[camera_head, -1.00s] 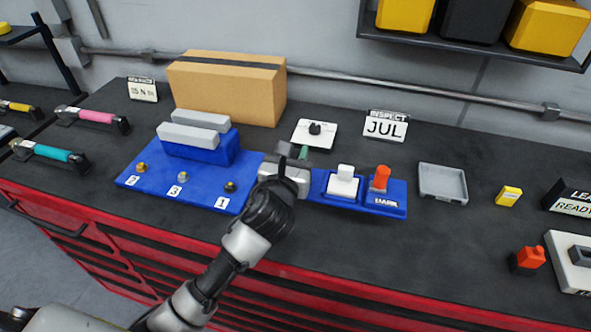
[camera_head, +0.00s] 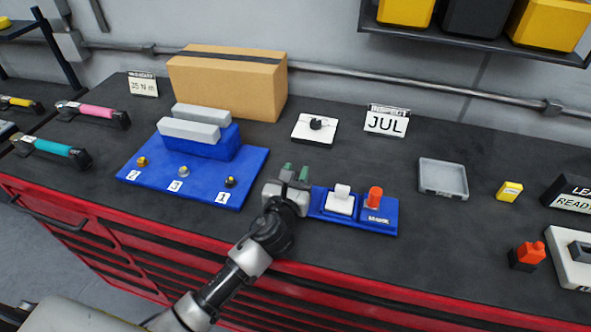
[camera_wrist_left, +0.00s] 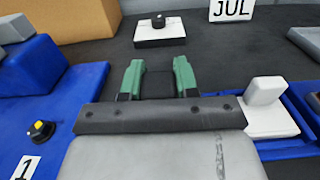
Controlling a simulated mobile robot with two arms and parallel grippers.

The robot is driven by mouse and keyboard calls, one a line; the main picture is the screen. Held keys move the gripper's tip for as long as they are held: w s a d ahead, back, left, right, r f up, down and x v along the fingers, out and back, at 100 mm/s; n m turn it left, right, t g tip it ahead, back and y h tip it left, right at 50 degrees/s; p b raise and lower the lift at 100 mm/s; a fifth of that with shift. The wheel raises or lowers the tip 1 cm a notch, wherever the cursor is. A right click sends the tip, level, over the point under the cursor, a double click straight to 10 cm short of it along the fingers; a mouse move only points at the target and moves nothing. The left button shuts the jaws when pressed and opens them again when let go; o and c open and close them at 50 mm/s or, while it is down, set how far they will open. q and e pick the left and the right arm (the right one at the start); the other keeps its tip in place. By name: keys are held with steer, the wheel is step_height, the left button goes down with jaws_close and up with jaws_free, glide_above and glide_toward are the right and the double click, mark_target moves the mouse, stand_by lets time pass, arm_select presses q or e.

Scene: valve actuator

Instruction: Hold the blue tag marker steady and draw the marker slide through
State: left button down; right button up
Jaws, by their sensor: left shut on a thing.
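The blue tag marker (camera_head: 391,216) lies on the dark bench top, with a white slide block (camera_head: 340,200) and an orange knob (camera_head: 375,196) on it. The white slide block (camera_wrist_left: 266,105) shows just right of the gripper there. My right gripper is in neither view.
A blue board (camera_head: 200,190) with numbered knobs lies close to the left of my gripper. A white plate with a black knob (camera_head: 315,128) and a JUL sign (camera_head: 386,122) stand behind. A grey tray (camera_head: 443,179) is to the right. Bench is clear between marker and tray.

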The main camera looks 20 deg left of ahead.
arm_select(q)
steer(key=shift+f, duration=0.45)
stand_by(1.1)
steer(key=shift+f, duration=0.1)
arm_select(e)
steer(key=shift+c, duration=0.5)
